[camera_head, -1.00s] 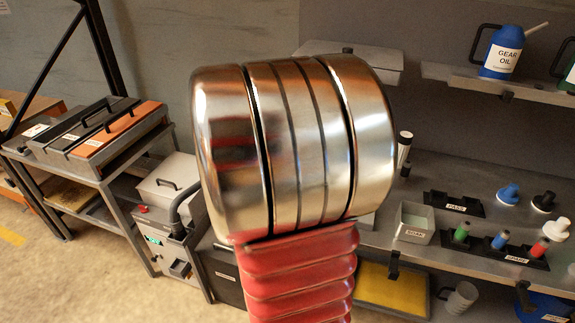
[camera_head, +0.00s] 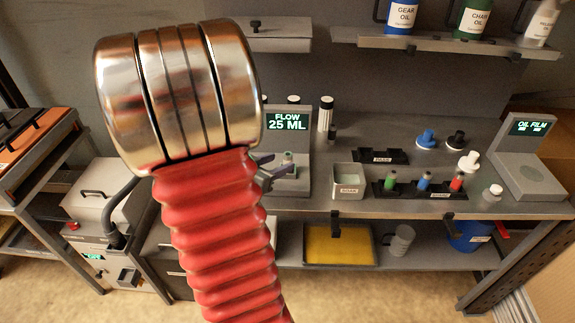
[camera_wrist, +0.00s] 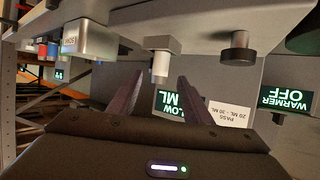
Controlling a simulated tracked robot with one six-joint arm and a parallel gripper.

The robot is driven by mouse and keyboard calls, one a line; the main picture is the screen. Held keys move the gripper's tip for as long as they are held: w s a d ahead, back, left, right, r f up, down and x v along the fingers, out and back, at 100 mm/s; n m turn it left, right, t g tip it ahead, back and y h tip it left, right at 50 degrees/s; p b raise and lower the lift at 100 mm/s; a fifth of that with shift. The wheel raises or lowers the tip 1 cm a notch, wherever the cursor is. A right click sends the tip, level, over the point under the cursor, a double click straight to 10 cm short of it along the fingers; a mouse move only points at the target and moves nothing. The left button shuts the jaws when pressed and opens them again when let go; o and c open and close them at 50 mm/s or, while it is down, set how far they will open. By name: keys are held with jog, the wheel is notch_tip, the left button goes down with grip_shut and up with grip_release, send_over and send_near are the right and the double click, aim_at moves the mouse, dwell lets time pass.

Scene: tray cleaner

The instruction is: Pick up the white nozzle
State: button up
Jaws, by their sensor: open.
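A small white cylinder, which looks like the white nozzle (camera_wrist: 160,66), stands on a grey block of the flow station (camera_wrist: 163,44) in the wrist view, which is upside down. It also shows small and pale in the head view (camera_head: 287,157), in front of the station's "FLOW 25 ML" screen (camera_head: 286,122). My gripper (camera_wrist: 160,80) is open, with its dark fingertips one on either side of the nozzle's line. I cannot tell whether they touch it. In the head view my gripper (camera_head: 275,168) is partly hidden behind my red arm sleeve.
Right of the station stand a grey bin (camera_head: 348,182) and a rack (camera_head: 420,190) with green, blue and red pieces. Blue (camera_head: 427,138), black (camera_head: 456,140) and white (camera_head: 468,161) knobbed pieces stand behind it. An "OIL FILM" display (camera_head: 532,155) is at the far right.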

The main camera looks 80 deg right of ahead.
aim_at(285, 161)
jog(key=shift+x, duration=2.3)
jog(key=shift+x, duration=2.65)
jog(key=shift+f, duration=0.15)
jog(key=shift+a, duration=0.1)
jog(key=shift+c, duration=0.7)
grip_shut()
notch_tip(285, 161, up, 10)
